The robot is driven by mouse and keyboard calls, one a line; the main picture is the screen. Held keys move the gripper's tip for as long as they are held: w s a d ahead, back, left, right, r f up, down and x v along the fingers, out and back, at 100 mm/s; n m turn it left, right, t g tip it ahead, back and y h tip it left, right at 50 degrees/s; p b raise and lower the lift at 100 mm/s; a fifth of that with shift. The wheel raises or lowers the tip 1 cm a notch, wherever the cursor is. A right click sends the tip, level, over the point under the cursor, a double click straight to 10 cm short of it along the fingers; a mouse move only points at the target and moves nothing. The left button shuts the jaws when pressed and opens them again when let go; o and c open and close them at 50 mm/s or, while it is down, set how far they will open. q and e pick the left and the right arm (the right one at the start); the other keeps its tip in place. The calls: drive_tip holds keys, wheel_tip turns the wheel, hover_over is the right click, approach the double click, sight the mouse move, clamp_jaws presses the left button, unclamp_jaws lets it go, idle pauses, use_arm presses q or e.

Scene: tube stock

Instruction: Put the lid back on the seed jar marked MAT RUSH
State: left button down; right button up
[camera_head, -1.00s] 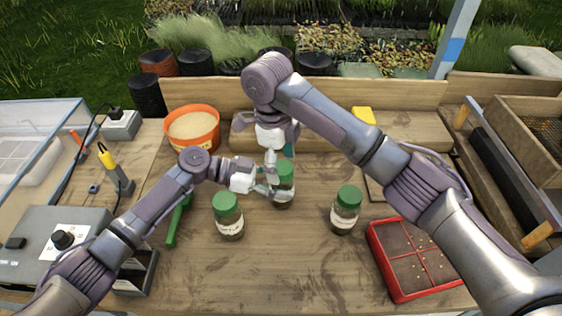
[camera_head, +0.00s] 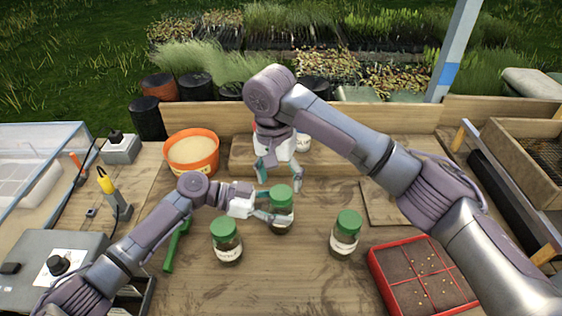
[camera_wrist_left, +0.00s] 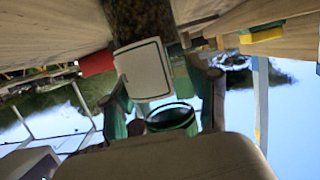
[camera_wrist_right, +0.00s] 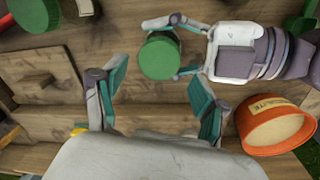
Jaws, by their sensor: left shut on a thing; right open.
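Three seed jars with green lids stand on the bench: a left jar (camera_head: 227,245), a middle jar (camera_head: 281,213) and a right jar (camera_head: 345,236). Their label text is too small to read. My left gripper (camera_head: 283,213) is shut around the middle jar, whose white label shows in the left wrist view (camera_wrist_left: 145,70). The middle jar's green lid (camera_head: 281,195) sits on its top; the right wrist view shows this lid (camera_wrist_right: 160,56) from above, between my left fingers. My right gripper (camera_head: 268,180) is open and empty, above and behind the lid, apart from it.
An orange bucket (camera_head: 192,166) of pale grains stands at the back left, and a green tool (camera_head: 175,246) lies left of the jars. A red divided tray (camera_head: 380,285) is at the front right. The bench between the left and right jars is clear in front.

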use_arm(q)
drive_tip(key=shift+f, duration=0.1)
use_arm(e)
drive_tip(key=n, duration=0.3)
drive_tip(key=r+n, duration=0.1)
drive_tip(key=n, duration=0.3)
drive_tip(key=shift+n, duration=0.3)
drive_tip(key=n, duration=0.4)
drive_tip(key=shift+r+n, duration=0.3)
drive_tip(key=shift+r, duration=0.1)
drive_tip(key=n, duration=0.5)
drive_tip(key=shift+d+r, duration=0.1)
drive_tip(key=shift+r, duration=0.2)
drive_tip(key=n, duration=0.4)
drive_tip(key=shift+r+n+y, duration=0.3)
drive_tip(key=shift+r+n, duration=0.05)
drive_tip(key=shift+n, duration=0.05)
drive_tip(key=n, duration=0.4)
drive_tip(key=shift+s+r+n, duration=0.1)
drive_tip(key=shift+r+n, duration=0.2)
drive_tip(key=n, duration=0.4)
drive_tip(key=shift+r, duration=0.3)
drive_tip(key=n, duration=0.5)
drive_tip(key=shift+s+d+r, duration=0.1)
drive_tip(key=shift+s+r, duration=0.05)
drive_tip(key=shift+r, duration=0.1)
drive_tip(key=shift+f, duration=0.1)
